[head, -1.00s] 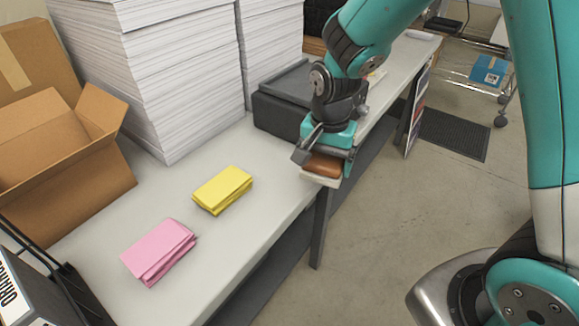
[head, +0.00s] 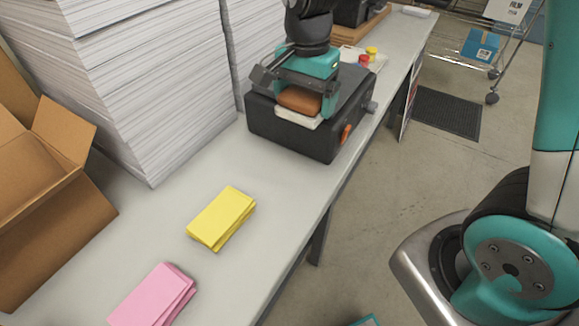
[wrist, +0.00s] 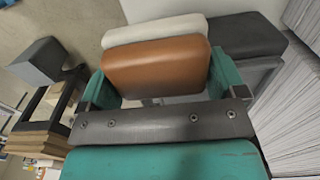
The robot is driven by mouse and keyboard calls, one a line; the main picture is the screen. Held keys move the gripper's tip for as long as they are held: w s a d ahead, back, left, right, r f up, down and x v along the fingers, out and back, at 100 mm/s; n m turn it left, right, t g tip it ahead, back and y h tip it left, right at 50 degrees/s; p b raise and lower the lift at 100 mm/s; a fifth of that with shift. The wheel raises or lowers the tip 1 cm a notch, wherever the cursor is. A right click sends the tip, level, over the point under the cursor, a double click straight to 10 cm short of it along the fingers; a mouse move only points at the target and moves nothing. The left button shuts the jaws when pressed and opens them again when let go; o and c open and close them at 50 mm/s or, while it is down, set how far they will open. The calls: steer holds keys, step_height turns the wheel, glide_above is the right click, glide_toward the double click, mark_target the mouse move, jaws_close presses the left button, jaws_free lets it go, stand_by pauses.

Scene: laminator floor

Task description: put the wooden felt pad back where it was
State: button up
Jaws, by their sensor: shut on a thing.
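The felt pad has a brown wooden back (head: 299,100) and a pale felt layer (head: 297,118). My gripper (head: 302,96) is shut on it, with a teal finger on either side. In the head view the pad appears in front of or over the black laminator (head: 335,137) on the table; I cannot tell whether it touches the machine. In the wrist view the brown back (wrist: 156,66) lies between the fingers, with the pale felt (wrist: 157,29) beyond it.
Tall paper stacks (head: 140,85) stand left of the laminator. Yellow cloths (head: 221,217) and pink cloths (head: 154,296) lie on the table (head: 265,215) in front, beside an open cardboard box (head: 50,215). Small red (head: 364,61) and yellow (head: 372,52) items lie behind the laminator.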

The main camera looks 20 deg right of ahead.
steer(key=p, duration=0.2)
glide_above(298, 178)
step_height(298, 178, down, 14)
steer(key=shift+f, duration=2.55)
steer(key=shift+f, duration=0.15)
steer(key=o, duration=0.6)
